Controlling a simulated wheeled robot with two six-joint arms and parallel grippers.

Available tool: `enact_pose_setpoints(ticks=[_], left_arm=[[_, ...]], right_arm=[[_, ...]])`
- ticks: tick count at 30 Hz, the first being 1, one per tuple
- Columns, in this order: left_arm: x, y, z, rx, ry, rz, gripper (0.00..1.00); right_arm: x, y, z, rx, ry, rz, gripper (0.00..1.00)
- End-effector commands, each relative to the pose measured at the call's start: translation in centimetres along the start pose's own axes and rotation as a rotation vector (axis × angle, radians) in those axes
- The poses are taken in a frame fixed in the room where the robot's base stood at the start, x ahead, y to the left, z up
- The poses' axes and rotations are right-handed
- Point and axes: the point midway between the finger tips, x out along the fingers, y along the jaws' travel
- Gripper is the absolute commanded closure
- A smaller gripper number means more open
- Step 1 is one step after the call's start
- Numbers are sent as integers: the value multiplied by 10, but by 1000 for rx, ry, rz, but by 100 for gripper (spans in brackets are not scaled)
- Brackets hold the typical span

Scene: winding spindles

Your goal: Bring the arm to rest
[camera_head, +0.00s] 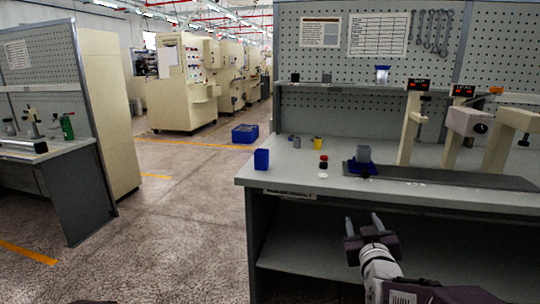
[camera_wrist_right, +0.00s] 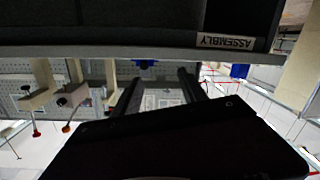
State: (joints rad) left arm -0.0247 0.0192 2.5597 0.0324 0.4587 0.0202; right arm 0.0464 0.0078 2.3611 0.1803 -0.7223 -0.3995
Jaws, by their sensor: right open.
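My right gripper (camera_head: 362,219) is in front of the workbench, below the level of its top, with its two fingers apart and nothing between them. Its arm comes up from the bottom right of the head view. In the right wrist view the two dark fingers (camera_wrist_right: 158,82) are also spread and empty, with the bench edge across the upper part. My left gripper does not show in either view.
The grey bench (camera_head: 290,172) holds a blue bin (camera_head: 261,159), a red button (camera_head: 323,159), a yellow cup (camera_head: 317,142) and a winding fixture (camera_head: 415,115). A lower shelf (camera_head: 310,255) lies under it. Floor (camera_head: 190,240) to the left is clear.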

Motion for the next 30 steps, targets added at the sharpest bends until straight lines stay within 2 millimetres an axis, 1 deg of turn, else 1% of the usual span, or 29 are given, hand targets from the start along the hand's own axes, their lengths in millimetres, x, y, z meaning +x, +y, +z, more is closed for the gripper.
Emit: enact_pose_setpoints(ticks=[5,8,11,13,15,17,18,20,21,23,24,26,27,28,30], left_arm=[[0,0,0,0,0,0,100],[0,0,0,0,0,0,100],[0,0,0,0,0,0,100],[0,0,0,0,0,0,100],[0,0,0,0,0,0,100],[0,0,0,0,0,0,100],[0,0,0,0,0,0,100],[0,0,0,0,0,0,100],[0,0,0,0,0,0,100],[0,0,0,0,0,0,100],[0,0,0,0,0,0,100],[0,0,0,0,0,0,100],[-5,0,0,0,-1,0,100],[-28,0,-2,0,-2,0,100],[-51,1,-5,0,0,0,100]], right_arm=[[-8,-28,40,3,-137,-88,50],[-19,-45,70,11,-249,-146,50],[-36,-63,106,23,-384,-206,50],[-52,-74,132,32,-490,-246,50],[-72,-84,159,43,-610,-283,50],[-94,-91,182,52,-721,-311,50],[-109,-95,197,58,-799,-326,50],[-134,-98,217,68,-917,-341,50],[-152,-98,230,75,-996,-347,50],[-178,-98,245,87,-1112,-349,50],[-196,-97,253,95,-1189,-346,50],[-222,-94,263,110,-1308,-333,50],[-236,-91,261,140,-1373,-307,50],[-235,-85,238,137,-1361,-310,50],[-236,-79,216,135,-1357,-311,50]])
